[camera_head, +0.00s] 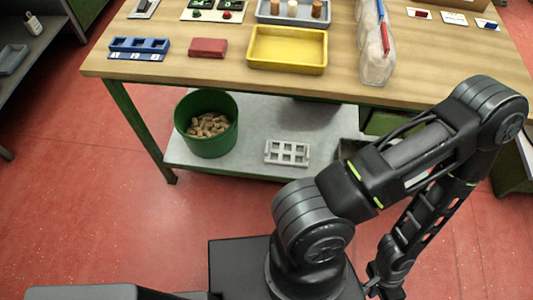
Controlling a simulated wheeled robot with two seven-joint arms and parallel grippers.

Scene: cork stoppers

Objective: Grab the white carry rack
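The white carry rack (286,152) lies on the grey lower shelf (240,167) under the wooden workbench, with several square openings facing up. It sits to the right of a green bin, with a gap between them. My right arm rises in the foreground and bends back down at the right. Its lower end, around the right gripper (386,286), is at the bottom edge, well apart from the rack. Its fingers cannot be made out clearly. My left gripper is not in view.
The green bin (206,142) holds several corks (208,125). The workbench (200,71) overhangs the shelf and carries a yellow tray (287,64), a blue rack (138,45) and a red block (208,47). A bench leg (145,135) stands left. Red floor lies clear in front.

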